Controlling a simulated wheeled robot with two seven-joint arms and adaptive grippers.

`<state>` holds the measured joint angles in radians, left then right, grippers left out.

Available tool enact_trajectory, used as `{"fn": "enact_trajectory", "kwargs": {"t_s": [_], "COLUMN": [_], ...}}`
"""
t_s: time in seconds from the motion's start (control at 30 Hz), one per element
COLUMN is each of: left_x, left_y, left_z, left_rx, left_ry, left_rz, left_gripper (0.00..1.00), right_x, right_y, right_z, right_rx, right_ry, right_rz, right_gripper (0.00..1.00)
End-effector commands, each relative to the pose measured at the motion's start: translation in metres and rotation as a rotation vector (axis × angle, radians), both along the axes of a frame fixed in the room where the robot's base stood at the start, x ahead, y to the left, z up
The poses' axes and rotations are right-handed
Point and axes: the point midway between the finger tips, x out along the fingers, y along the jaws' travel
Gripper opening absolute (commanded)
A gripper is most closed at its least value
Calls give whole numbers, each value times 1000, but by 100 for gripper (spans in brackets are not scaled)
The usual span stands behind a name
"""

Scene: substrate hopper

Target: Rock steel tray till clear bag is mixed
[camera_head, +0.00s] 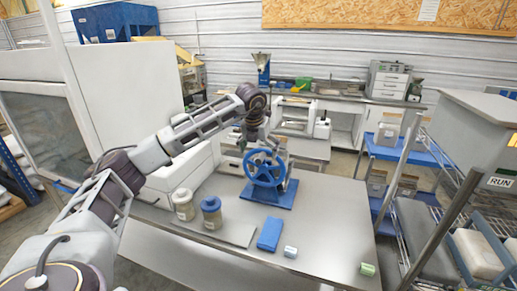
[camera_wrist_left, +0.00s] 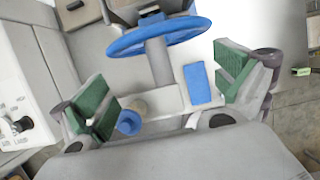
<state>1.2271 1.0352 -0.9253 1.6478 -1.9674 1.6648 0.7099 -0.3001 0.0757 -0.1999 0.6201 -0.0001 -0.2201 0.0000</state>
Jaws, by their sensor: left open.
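My left gripper (camera_head: 256,128) is at the far side of the steel-topped table, behind and above the blue handwheel (camera_head: 264,168). In the left wrist view, its green-padded fingers (camera_wrist_left: 168,85) are wide apart with nothing held between them. The handwheel (camera_wrist_left: 158,37) lies beyond them there, apart from the pads as far as I can see. I cannot surely pick out the steel tray or the clear bag. A pale bag-like bundle (camera_head: 477,252) lies in a blue-edged rack at the right. My right gripper is not in view.
The table (camera_head: 325,210) also holds two jars (camera_head: 212,212), a blue block (camera_head: 270,234), a small pale box (camera_head: 290,252) and a green-and-white item (camera_head: 367,269). Its right part is mostly clear. A blue cart (camera_head: 385,151) and metal posts stand at the right.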

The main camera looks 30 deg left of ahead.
Motion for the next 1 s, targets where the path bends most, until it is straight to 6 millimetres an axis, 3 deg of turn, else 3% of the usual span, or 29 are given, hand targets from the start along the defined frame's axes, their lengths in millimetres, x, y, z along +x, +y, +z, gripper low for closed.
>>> {"fn": "enact_trajectory", "kwargs": {"t_s": [0.6,1.0], "left_x": [14,17], "left_y": [3,4], "left_z": [-42,-48], "left_rx": [0,0], "left_ry": [1,0], "left_rz": [0,0], "left_gripper": [98,98], "right_x": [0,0], "right_y": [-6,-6], "right_z": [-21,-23], "right_rx": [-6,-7], "right_ry": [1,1], "right_rz": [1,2], "right_gripper": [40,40]}}
